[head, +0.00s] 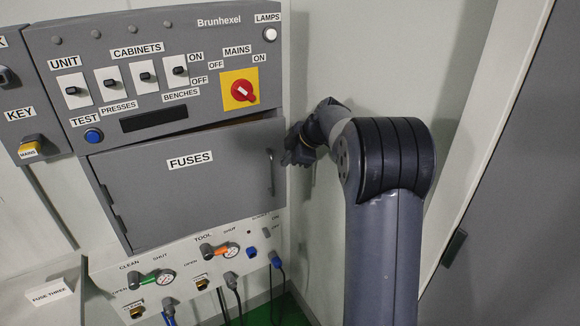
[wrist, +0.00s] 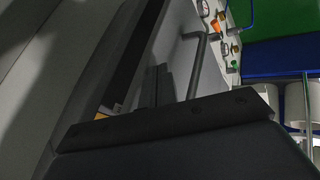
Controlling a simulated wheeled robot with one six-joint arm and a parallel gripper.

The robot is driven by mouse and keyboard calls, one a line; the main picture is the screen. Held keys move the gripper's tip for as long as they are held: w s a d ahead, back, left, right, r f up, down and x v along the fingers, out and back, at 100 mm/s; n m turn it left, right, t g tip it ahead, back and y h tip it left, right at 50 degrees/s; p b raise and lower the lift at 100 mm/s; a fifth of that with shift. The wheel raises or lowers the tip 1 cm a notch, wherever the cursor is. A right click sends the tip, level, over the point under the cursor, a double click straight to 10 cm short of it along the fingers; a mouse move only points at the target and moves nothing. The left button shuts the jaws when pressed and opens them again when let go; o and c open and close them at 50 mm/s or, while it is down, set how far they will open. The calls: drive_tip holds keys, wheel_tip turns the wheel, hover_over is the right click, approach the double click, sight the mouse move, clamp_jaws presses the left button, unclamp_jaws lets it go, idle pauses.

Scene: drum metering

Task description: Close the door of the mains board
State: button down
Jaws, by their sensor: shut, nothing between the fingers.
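The mains board (head: 150,25) is a grey panel on the wall at the left of the head view. Its grey door (head: 190,195), labelled FUSES, has hinges on its left side and a bar handle (head: 270,172) on its right. A dark wedge-shaped gap shows along the door's top edge, so it stands slightly ajar. My gripper (head: 287,158) is at the door's right edge, beside the handle; I cannot tell whether it touches. In the wrist view, the shut fingers (wrist: 158,86) point along the door edge, with the handle (wrist: 197,66) just to their right.
Above the door are switches and a red MAINS knob (head: 243,91) on yellow. Below it, a pale panel has valves, gauges (head: 230,250) and hanging cables. A FUSE THREE card (head: 50,293) is at lower left. Bare wall (head: 390,60) lies right of the board.

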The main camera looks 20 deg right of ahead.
drive_tip(key=shift+w, duration=0.45)
